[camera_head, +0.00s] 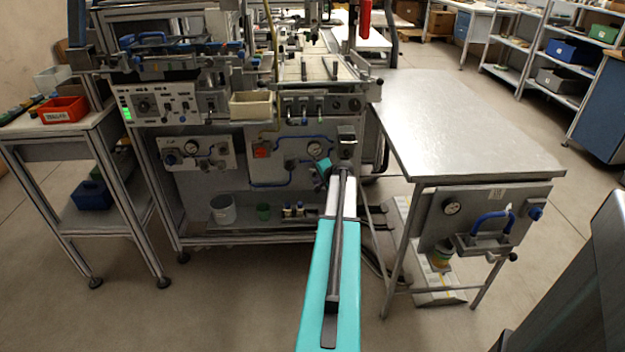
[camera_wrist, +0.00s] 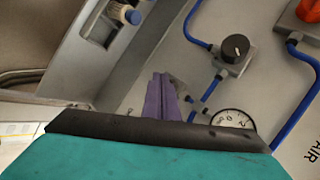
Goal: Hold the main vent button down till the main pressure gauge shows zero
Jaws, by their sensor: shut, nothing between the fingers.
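My gripper (camera_head: 326,172) is in front of the right part of the lower panel (camera_head: 283,137) under the machine. In the wrist view its purple fingers (camera_wrist: 160,97) are shut and empty, pointing toward the panel. A round white gauge (camera_head: 314,149) is on this panel beside the gripper. It also shows in the wrist view (camera_wrist: 232,118), its lower part hidden by my gripper, its reading too small to tell. I cannot make out the vent button; the fingers cover part of the panel. Whether the fingertips touch anything is unclear.
The panel carries a black knob (camera_wrist: 236,47), a red switch (camera_head: 261,151) and blue tubes (camera_wrist: 199,95). Other gauges are on the left panel (camera_head: 190,147) and under the right table (camera_head: 451,206). A grey block (camera_head: 346,135) stands out beside the gripper. The floor in front is free.

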